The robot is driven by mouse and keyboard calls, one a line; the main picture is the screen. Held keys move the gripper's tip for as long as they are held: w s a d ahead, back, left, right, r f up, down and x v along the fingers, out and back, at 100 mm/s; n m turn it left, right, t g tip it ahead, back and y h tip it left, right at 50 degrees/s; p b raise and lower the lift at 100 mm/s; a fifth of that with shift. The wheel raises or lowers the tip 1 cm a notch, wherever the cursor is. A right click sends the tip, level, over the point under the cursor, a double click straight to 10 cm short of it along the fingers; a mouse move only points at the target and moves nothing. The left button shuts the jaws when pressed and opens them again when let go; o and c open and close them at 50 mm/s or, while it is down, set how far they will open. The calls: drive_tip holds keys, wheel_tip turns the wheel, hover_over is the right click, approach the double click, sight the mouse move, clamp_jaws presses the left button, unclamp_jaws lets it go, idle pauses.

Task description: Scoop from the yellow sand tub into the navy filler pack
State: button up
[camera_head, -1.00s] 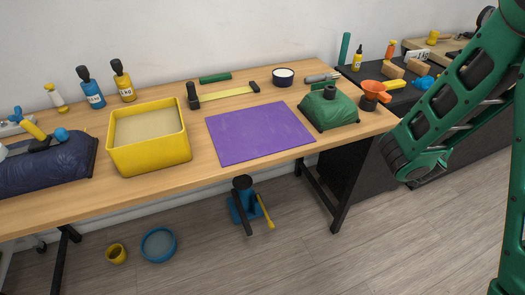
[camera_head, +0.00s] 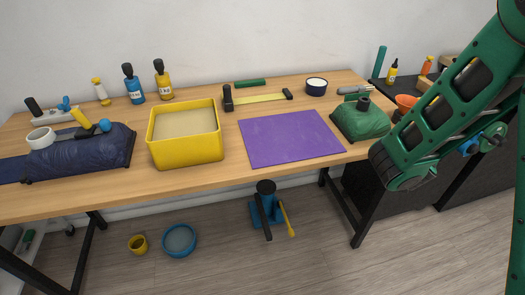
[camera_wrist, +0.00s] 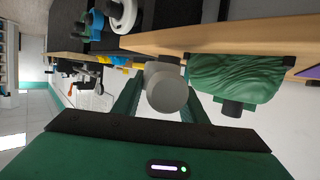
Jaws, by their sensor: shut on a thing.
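The yellow sand tub (camera_head: 186,151) stands on the wooden table, filled with pale sand. The navy filler pack (camera_head: 80,153) lies to its left. A white ring (camera_head: 41,138) and a yellow-handled thing (camera_head: 81,118) sit on or just behind the pack; I cannot tell which. My gripper (camera_wrist: 164,84) shows in the wrist view, its green fingers shut on a grey round-ended thing (camera_wrist: 168,93). I cannot tell what this held thing is. My arm crosses the right of the head view; its gripper is not visible there. It is well right of the tub and pack.
A purple mat (camera_head: 291,138) lies right of the tub. A green bag (camera_head: 362,123) with a dark cap sits at the table's right end, and shows close by in the wrist view (camera_wrist: 236,76). Bottles (camera_head: 135,88) stand behind the tub. A dark bench is at right.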

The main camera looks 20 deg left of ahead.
drive_tip(key=s+a+r+n+y, duration=0.1)
drive_tip(key=a, duration=0.4)
drive_tip(key=s+a+r+y, duration=0.1)
drive_tip(key=a, duration=0.4)
drive_tip(key=s+a+r+n+y, duration=0.1)
drive_tip(key=s+a, duration=0.1)
drive_tip(key=a, duration=0.3)
drive_tip(key=shift+a+n, duration=0.3)
drive_tip(key=s+a+r+n+g+y, duration=0.1)
drive_tip(key=s+a+r+n+y, duration=0.1)
drive_tip(key=s+a, duration=0.8)
drive_tip(key=s+a+r+n+g+y, duration=0.1)
drive_tip(key=s+a+r+n+y, duration=0.2)
drive_tip(key=s+a, duration=0.8)
drive_tip(key=a+n+y, duration=0.1)
drive_tip(key=a+y, duration=0.1)
drive_tip(key=a, duration=0.4)
drive_tip(key=shift+r+n+g+y, duration=0.25)
drive_tip(key=shift+n+g+y, duration=0.05)
drive_tip(key=shift+n+g, duration=0.1)
drive_tip(key=shift+w, duration=0.15)
hover_over(257, 152)
wheel_tip(257, 152, down, 7)
drive_tip(key=shift+f, duration=1.85)
drive_tip(key=o, duration=1.4)
drive_tip(key=shift+f, duration=0.1)
drive_tip(key=shift+c, duration=0.2)
